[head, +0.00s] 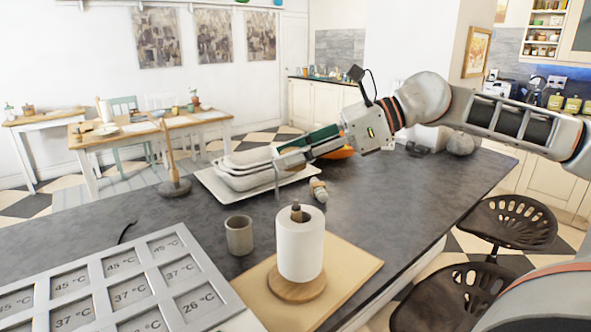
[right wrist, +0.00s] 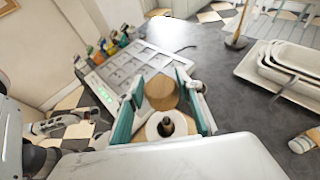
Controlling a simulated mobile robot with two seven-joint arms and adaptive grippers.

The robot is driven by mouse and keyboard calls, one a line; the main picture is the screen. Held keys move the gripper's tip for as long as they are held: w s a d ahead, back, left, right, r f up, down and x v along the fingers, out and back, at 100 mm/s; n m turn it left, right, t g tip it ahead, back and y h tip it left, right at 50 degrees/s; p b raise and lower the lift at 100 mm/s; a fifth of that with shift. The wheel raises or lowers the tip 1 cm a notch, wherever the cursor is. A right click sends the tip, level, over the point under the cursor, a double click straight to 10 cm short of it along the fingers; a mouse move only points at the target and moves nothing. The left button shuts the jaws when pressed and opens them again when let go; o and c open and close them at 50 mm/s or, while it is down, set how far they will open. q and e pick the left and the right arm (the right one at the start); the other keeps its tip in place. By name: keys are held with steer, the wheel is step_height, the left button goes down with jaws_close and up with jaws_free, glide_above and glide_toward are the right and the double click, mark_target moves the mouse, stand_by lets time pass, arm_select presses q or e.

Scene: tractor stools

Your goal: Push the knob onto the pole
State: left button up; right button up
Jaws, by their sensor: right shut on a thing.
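A white paper roll (head: 300,248) stands upright on a round wooden base (head: 297,286), with the brown pole top (head: 296,212) showing above its core. My right gripper (head: 282,160) comes in from the right, beyond and above the roll in the head view. In the right wrist view a round wooden piece (right wrist: 162,92), seemingly the knob, shows between its teal-sided fingers, and the fingers are shut on it. In that view the roll's top (right wrist: 152,128) and dark core appear below the piece. The knob does not show clearly in the head view. My left gripper is not in view.
A grey cup (head: 239,236) stands left of the roll. A white tray (head: 215,186) with stacked dishes, an upright wooden stick (head: 168,150) and a temperature panel (head: 105,270) are also there. Stools stand at right.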

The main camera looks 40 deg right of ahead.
steer(key=shift+s+a+r, duration=0.1)
steer(key=shift+s+r, duration=0.05)
steer(key=shift+s, duration=0.25)
steer(key=shift+s+r, duration=0.1)
steer(key=shift+r, duration=0.05)
steer(key=shift+a, duration=0.1)
